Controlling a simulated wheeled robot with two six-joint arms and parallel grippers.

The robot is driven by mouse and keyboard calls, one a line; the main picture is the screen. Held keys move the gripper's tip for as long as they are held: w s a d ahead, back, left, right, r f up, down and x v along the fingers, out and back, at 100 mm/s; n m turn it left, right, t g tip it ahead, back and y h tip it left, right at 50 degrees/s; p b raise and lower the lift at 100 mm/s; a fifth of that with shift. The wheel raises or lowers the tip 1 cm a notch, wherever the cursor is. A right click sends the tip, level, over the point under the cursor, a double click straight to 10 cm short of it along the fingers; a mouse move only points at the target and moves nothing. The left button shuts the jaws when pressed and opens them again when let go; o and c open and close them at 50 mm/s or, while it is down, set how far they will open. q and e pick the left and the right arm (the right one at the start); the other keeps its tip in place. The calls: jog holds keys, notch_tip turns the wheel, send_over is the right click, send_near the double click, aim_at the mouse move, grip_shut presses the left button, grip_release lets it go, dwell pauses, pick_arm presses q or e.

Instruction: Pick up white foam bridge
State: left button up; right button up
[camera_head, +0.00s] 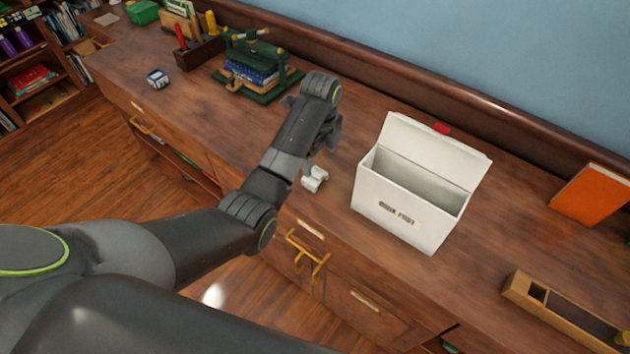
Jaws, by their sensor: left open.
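A small white piece, which looks like the white foam bridge (315,179), lies on the wooden counter near its front edge, left of a white box. My left arm comes in from the left and bends down over the counter. My left gripper (326,147) is just above and behind the white piece, partly hidden by my own forearm link. It is open, and no contact with the piece can be made out. My right gripper is out of view.
The open white lidded box (400,215) stands close to the right. A wooden tray (565,318) and an orange book (592,194) are farther right. Drawers with brass handles line the front.

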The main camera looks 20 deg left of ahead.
aim_at(320, 176)
pick_arm(q)
jog(key=shift+f+p, duration=0.55)
jog(key=shift+f, duration=3.65)
